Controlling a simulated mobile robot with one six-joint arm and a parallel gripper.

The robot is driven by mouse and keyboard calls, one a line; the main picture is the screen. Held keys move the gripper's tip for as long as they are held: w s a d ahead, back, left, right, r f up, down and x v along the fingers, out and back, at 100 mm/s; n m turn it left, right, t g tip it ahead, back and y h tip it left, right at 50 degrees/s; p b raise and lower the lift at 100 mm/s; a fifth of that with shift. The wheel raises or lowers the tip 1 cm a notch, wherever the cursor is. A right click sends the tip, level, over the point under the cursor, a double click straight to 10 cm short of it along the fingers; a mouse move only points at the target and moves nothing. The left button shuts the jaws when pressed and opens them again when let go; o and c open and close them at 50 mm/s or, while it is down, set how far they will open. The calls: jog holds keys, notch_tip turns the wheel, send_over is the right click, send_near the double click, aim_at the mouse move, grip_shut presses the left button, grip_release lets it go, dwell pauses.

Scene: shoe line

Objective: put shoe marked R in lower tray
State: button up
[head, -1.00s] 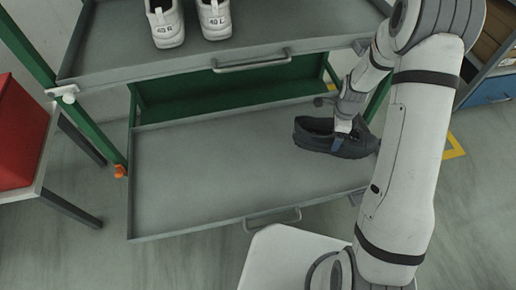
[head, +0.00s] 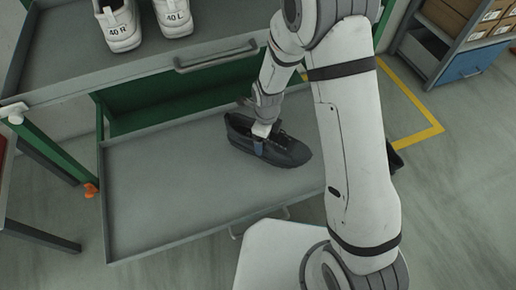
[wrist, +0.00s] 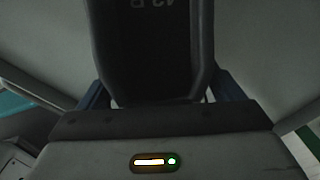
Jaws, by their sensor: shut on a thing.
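A dark grey shoe (head: 285,152) is in my gripper (head: 261,143), over the right part of the grey lower tray (head: 165,205). The shoe is roughly level, with its toe to the right. I cannot tell whether its sole touches the tray floor. In the wrist view the shoe (wrist: 150,60) fills the gap between the blue-grey fingers of my gripper (wrist: 158,95). A small faint marking shows upside down at the top edge; its last letter looks like R. My forearm hides the tray's right end.
White shoes (head: 119,28) marked 40 R and 40 L stand on the upper tray (head: 60,75), above and behind. The lower tray's left half is bare. A shelf with cardboard boxes (head: 462,15) stands at the far right. The green rack post (head: 50,150) is at left.

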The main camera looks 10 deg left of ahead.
jog(key=a, duration=0.1)
jog(key=s+a, duration=0.1)
jog(key=shift+s+a+b, duration=0.3)
jog(key=shift+a+b, duration=0.05)
jog(key=shift+a, duration=0.05)
notch_tip(320, 180, down, 4)
jog(key=shift+s+a+r+b, duration=0.1)
jog(key=shift+r+b, duration=0.1)
jog(key=shift+b, duration=1)
jog(key=shift+r, duration=0.1)
jog(key=o, duration=1.1)
